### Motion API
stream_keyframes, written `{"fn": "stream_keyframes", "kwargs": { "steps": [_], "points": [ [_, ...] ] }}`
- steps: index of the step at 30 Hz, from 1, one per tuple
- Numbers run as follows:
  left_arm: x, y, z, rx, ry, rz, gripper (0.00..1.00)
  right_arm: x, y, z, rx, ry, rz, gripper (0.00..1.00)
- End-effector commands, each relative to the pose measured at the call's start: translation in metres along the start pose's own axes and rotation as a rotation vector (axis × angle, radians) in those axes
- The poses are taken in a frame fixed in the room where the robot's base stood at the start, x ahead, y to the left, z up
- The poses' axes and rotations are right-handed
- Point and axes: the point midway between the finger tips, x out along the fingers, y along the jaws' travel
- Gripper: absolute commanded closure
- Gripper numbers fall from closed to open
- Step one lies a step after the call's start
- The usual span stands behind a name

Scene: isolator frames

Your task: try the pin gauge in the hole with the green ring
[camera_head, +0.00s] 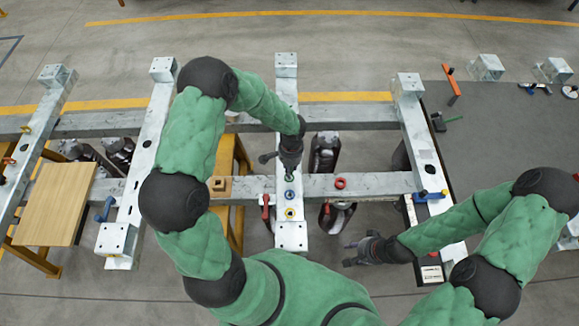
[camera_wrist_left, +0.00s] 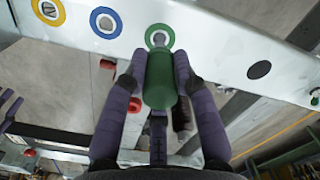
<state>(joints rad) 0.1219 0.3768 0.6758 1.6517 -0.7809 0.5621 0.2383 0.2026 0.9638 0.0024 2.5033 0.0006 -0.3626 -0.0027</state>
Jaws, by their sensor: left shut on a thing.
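The pin gauge (camera_wrist_left: 160,82) has a green cylindrical handle, held between the two fingers of my left gripper (camera_wrist_left: 158,76) in the left wrist view. The green ring (camera_wrist_left: 159,35) shows just beyond the handle's far end, on the pale metal beam. I cannot tell whether the pin is in its hole. In the head view my left gripper (camera_head: 290,170) points down over the green ring's end of the row and hides most of the gauge. The blue ring (camera_head: 289,194) and yellow ring (camera_head: 290,213) lie nearer to me. My right gripper (camera_head: 348,254) is open and empty, right of the beam.
A red ring (camera_head: 340,183) lies on the cross beam to the right. A red-handled tool (camera_head: 265,204) is left of the rings. A wooden board (camera_head: 55,204) is at the left.

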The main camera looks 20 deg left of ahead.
Motion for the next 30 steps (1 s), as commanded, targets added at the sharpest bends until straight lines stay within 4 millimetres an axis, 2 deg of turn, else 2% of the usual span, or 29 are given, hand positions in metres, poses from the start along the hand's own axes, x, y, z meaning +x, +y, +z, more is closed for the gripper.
{"fn": "stream_keyframes", "kwargs": {
  "steps": [11,30],
  "points": [
    [0.0,0.0,0.0,0.0,0.0,0.0,1.0,0.0,0.0,0.0,0.0,0.0,0.0,0.6],
    [0.014,0.0,-0.001,0.0,0.0,0.0,1.0,0.012,0.004,-0.001,0.0,0.0,0.0,0.6]
  ]
}}
